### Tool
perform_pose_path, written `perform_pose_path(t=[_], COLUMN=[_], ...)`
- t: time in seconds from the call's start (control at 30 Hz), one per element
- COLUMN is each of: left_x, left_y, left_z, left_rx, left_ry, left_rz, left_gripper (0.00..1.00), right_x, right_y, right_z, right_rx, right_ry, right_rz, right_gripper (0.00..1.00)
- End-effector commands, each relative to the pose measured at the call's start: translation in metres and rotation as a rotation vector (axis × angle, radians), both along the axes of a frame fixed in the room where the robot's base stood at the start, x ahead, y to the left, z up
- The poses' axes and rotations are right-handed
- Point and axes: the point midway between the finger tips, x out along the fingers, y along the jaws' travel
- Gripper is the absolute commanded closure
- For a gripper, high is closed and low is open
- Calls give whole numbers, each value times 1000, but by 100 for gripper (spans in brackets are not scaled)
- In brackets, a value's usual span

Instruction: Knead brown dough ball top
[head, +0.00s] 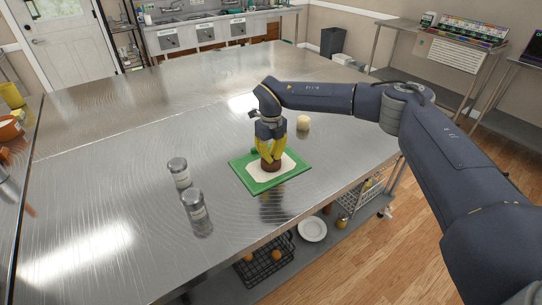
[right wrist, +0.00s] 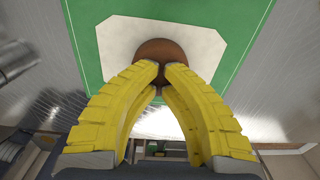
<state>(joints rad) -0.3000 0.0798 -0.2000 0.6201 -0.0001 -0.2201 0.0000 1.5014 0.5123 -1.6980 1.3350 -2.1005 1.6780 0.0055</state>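The brown dough ball (head: 271,166) sits on a pale sheet (head: 290,165) on the green board (head: 256,186) at the near part of the metal table. In the right wrist view, the dough ball (right wrist: 160,47) shows beyond the fingertips, partly covered by them. My right gripper (head: 268,157) points down from above with its yellow fingers at the top of the ball. In the right wrist view, the fingertips (right wrist: 162,69) are drawn together over the ball. Exact contact or pressing depth is hard to tell. My left gripper is not in view.
Two metal-lidded shakers (head: 195,207) (head: 179,173) stand left of the board. A pale ball-shaped lump (head: 303,122) sits behind the board to the right. The metal table (head: 110,190) is clear at left and back. A shelf below holds a white plate (head: 312,229).

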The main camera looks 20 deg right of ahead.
Motion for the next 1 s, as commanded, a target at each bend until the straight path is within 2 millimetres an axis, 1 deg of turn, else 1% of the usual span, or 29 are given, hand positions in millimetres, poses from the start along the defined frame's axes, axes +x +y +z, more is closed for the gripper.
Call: perform_pose_path(t=[0.27,0.63,1.0], left_x=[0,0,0], left_y=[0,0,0], left_z=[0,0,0], left_rx=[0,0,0], left_ry=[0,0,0], left_rz=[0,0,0], left_gripper=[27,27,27], right_x=[0,0,0], right_y=[0,0,0], right_z=[5,28,30], right_rx=[0,-1,0], right_ry=[-1,-1,0], right_rz=[0,0,0], right_gripper=[100,100,100])
